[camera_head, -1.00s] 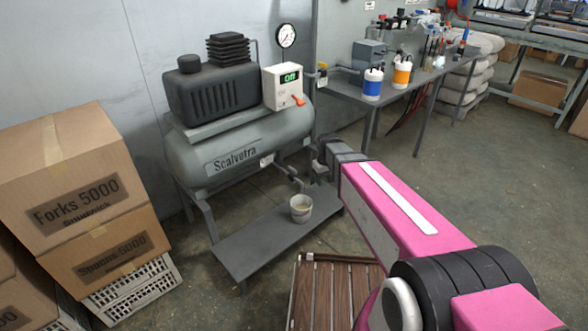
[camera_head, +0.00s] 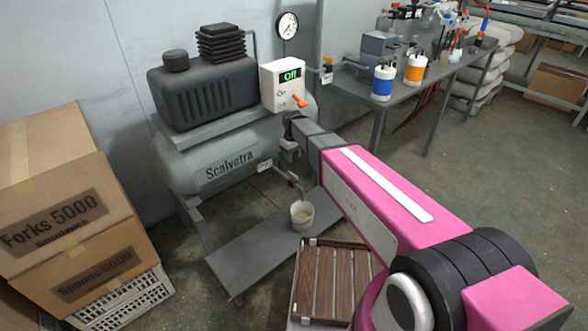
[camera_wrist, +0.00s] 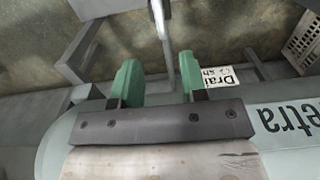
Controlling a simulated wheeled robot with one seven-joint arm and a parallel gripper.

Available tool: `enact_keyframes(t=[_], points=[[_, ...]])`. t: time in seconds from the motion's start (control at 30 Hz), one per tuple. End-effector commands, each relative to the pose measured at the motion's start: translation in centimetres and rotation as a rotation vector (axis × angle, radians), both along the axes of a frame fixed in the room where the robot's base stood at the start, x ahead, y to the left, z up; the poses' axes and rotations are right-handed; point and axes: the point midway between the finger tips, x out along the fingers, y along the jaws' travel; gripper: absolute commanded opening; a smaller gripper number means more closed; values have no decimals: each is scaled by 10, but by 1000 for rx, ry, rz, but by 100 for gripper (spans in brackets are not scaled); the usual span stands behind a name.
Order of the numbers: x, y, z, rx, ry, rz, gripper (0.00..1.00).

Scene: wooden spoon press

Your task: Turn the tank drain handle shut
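The grey tank (camera_head: 220,165) marked Scalvetra stands at centre left. A thin drain pipe (camera_head: 290,178) comes from its underside and bends down over a small cup (camera_head: 302,213). A small white label (camera_head: 264,166) sits beside the pipe. In the wrist view, the label (camera_wrist: 220,75) reads partly "Drai" and the pipe (camera_wrist: 162,22) lies just past my fingers. My gripper (camera_wrist: 158,72) has its two green fingers apart, with a clear gap. In the head view, my gripper (camera_head: 290,153) is at the tank's right end, above the pipe. I cannot make out the drain handle.
A control box (camera_head: 283,85) reading "Off" with an orange lever stands on the tank. A grey shelf (camera_head: 250,255) lies below. A wooden slatted crate (camera_head: 325,282) is in front, cardboard boxes (camera_head: 60,200) at left, and a workbench (camera_head: 440,80) at right.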

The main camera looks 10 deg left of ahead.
Motion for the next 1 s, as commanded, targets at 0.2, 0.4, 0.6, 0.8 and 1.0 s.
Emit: enact_keyframes(t=[0.2, 0.4, 0.6, 0.8, 1.0], points=[[0, 0, -25, -1, 2, 0, 39], [1, 0, -61, -1, 2, -1, 39], [1, 0, -90, -1, 1, -1, 39], [0, 0, -104, 0, 0, -1, 39], [0, -1, -106, 0, 0, -1, 39]])
